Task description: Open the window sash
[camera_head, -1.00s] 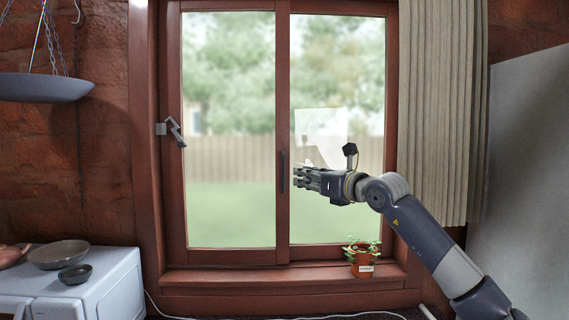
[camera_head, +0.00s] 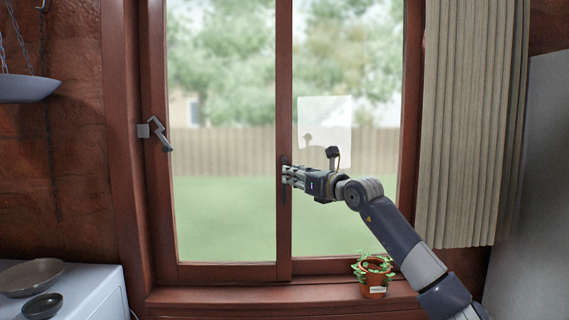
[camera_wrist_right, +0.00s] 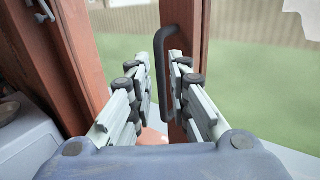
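The window has two brown-framed panes and a brown middle stile (camera_head: 284,70). A dark, upright handle (camera_head: 284,190) is fixed on that stile. My right gripper (camera_head: 287,178) reaches the handle from the right and partly covers it. In the right wrist view, the handle (camera_wrist_right: 160,70) stands between the two open fingertips of my right gripper (camera_wrist_right: 160,78). The fingers sit on either side of its bar, close to it; I cannot tell whether they touch it. The window looks closed, with the panes side by side. My left gripper is not in view.
A grey metal latch (camera_head: 155,133) is on the left window frame. A potted plant (camera_head: 374,284) stands on the sill (camera_head: 250,296), below my right arm. A curtain (camera_head: 470,120) hangs at the right. A white appliance (camera_head: 90,292) with pans is at lower left.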

